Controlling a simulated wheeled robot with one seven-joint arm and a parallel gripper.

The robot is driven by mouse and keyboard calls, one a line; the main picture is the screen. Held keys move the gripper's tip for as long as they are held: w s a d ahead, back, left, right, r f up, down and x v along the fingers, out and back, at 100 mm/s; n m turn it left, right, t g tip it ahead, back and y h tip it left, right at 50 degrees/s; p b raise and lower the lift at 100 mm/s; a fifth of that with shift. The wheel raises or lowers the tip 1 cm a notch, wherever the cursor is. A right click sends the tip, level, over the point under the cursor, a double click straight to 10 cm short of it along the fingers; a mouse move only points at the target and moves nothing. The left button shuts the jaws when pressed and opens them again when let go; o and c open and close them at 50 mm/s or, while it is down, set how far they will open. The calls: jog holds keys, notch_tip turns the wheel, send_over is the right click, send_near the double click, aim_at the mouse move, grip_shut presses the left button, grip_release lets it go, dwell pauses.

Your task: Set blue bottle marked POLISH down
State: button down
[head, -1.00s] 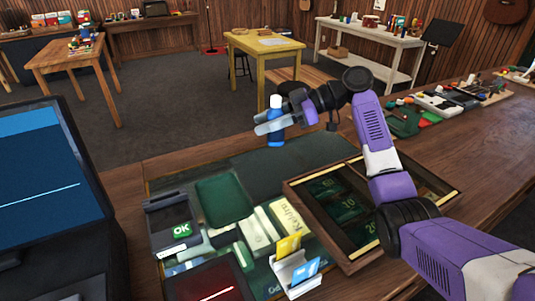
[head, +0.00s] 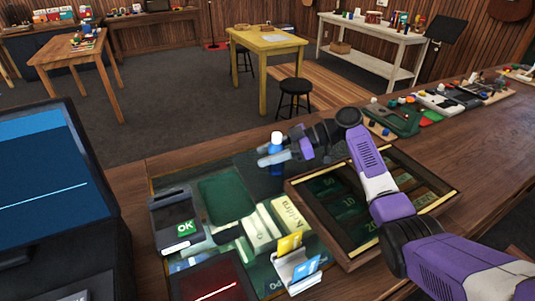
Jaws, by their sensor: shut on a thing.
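The blue bottle (head: 277,168) with a white cap is upright in my gripper (head: 273,154). The pale fingers are shut around it from the right side, just below the cap. The bottle shows over the far part of the dark green mat (head: 232,162) on the wooden counter, left of the money tray. Its base is low against the mat, and I cannot tell whether it touches. Its marking is too small to read.
A wooden money tray (head: 296,197) with compartments stands right of the bottle. A card terminal (head: 176,222), a small green tray (head: 227,199), pale boxes (head: 260,228) and a card holder (head: 297,272) stand nearer. A large screen (head: 45,190) is at left. The mat around the bottle looks clear.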

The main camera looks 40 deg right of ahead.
jog(key=shift+f+b, duration=0.45)
jog(key=shift+b, duration=0.1)
jog(key=shift+s+a+f+b, duration=0.1)
jog(key=shift+f+b, duration=0.2)
jog(key=shift+f, duration=0.1)
jog(key=c, duration=0.8)
grip_release()
jog(key=shift+f, duration=0.1)
jog(key=shift+r+p, duration=0.7)
jog(key=shift+p, duration=0.2)
jog(key=v, duration=0.4)
jog(key=b+v, duration=0.1)
jog(key=v, duration=0.7)
jog(key=shift+r+b, duration=0.35)
jog(key=shift+b, duration=0.05)
jog(key=shift+r, duration=0.1)
